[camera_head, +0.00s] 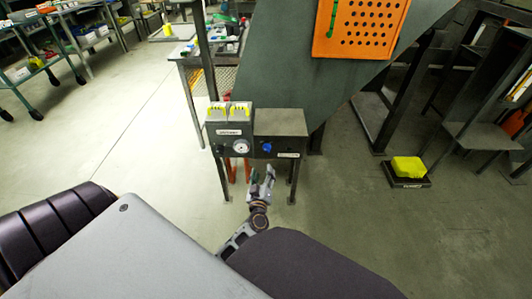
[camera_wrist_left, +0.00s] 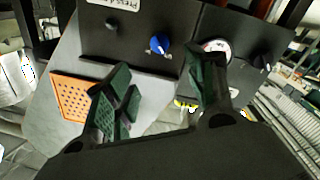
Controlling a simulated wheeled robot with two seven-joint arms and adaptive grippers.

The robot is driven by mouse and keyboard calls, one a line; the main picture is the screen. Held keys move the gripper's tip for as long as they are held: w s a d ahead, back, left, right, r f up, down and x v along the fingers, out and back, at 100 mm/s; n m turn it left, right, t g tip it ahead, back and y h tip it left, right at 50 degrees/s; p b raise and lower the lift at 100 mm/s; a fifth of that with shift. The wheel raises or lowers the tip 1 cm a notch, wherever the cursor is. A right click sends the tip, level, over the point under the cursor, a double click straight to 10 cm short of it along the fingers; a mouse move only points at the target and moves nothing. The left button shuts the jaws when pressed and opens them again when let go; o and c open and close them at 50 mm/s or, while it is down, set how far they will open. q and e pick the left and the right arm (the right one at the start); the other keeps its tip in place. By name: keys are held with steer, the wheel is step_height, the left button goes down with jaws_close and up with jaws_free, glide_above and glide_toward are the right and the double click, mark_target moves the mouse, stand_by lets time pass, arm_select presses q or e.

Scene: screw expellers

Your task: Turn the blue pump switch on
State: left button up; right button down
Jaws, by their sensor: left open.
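The blue pump switch (camera_head: 267,147) is a small round knob on the front of the dark right-hand control box (camera_head: 281,125). It also shows in the left wrist view as a blue knob (camera_wrist_left: 160,43) with a light pointer mark. My left gripper (camera_head: 262,174) is just below and in front of the box in the head view. In the left wrist view its green-padded fingers (camera_wrist_left: 161,84) are spread, with nothing between them. The knob lies beyond them, between their tips in the picture, and appears apart from them. My right gripper is in neither view.
A grey box with a round gauge (camera_head: 241,146) and yellow-marked tops adjoins on the left. A perforated orange panel (camera_head: 362,28) is on the large grey machine above. A yellow block (camera_head: 408,166) sits on a dark base at right. Floor is open at left.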

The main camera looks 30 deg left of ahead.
arm_select(q)
steer(key=b, duration=0.3)
glide_toward(267, 149)
steer(key=x, duration=0.4)
steer(key=shift+f+b+x, duration=0.2)
steer(key=shift+b+x, duration=0.3)
steer(key=shift+x, duration=1.9)
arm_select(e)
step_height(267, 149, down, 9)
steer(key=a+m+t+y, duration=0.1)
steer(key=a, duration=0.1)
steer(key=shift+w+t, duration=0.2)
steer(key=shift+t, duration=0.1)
arm_select(q)
steer(key=shift+s+a, duration=0.1)
steer(key=shift+a, duration=0.05)
steer(key=c, duration=1)
steer(key=shift+c, duration=0.2)
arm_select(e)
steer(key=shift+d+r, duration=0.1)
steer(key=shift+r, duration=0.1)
